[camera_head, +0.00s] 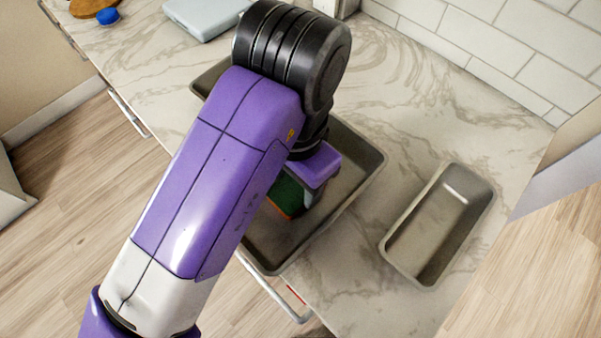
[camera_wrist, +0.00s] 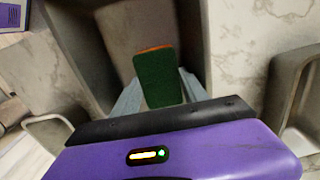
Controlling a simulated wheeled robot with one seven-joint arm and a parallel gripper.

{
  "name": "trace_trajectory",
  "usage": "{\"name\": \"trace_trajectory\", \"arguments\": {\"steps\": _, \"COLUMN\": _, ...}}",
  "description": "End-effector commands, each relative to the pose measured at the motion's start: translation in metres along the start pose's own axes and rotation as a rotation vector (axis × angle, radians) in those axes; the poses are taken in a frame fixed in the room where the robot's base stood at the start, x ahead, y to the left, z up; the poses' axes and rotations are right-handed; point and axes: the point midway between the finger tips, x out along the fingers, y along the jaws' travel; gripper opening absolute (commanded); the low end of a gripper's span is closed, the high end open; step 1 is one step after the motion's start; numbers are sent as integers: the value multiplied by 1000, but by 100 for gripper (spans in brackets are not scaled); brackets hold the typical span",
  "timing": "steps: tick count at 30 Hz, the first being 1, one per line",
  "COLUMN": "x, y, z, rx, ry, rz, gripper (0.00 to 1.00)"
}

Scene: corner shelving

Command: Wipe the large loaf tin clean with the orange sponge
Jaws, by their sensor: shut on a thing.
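The orange sponge (camera_head: 286,193) has a dark green face and an orange edge. My gripper (camera_wrist: 160,93) is shut on it, with one grey finger on each side in the wrist view, where the sponge (camera_wrist: 158,78) stands out between them. My gripper and the sponge are over the inside of a wide, shallow grey-brown tin (camera_head: 352,190); I cannot tell if the sponge touches its floor. My arm hides much of this tin. A narrower, deep loaf tin (camera_head: 437,226) stands apart to the right, empty, and also shows at the right of the wrist view (camera_wrist: 281,85).
The marble counter (camera_head: 420,110) is clear between the tins and behind them. A tiled wall (camera_head: 500,45) closes the back right. A pale blue flat box (camera_head: 208,14), a blue cap (camera_head: 107,16) and a brown board (camera_head: 88,7) lie at the far left. Drawer handles jut from the front.

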Motion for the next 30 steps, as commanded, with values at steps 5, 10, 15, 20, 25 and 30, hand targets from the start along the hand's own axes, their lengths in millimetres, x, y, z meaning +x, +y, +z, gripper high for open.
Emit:
{"name": "trace_trajectory", "arguments": {"steps": 5, "x": 1, "y": 4, "z": 8, "rx": -1, "ry": 1, "rz": 1, "gripper": 19}}
{"name": "trace_trajectory", "arguments": {"steps": 10, "x": 2, "y": 11, "z": 17, "rx": 0, "ry": 1, "rz": 1, "gripper": 19}}
{"name": "trace_trajectory", "arguments": {"steps": 15, "x": 2, "y": 13, "z": 21, "rx": 0, "ry": 0, "rz": 1, "gripper": 19}}
{"name": "trace_trajectory", "arguments": {"steps": 20, "x": 2, "y": 17, "z": 28, "rx": -1, "ry": 0, "rz": 1, "gripper": 19}}
{"name": "trace_trajectory", "arguments": {"steps": 25, "x": 1, "y": 24, "z": 38, "rx": -1, "ry": 1, "rz": 1, "gripper": 19}}
{"name": "trace_trajectory", "arguments": {"steps": 30, "x": 0, "y": 28, "z": 45, "rx": 0, "ry": 0, "rz": 0, "gripper": 19}}
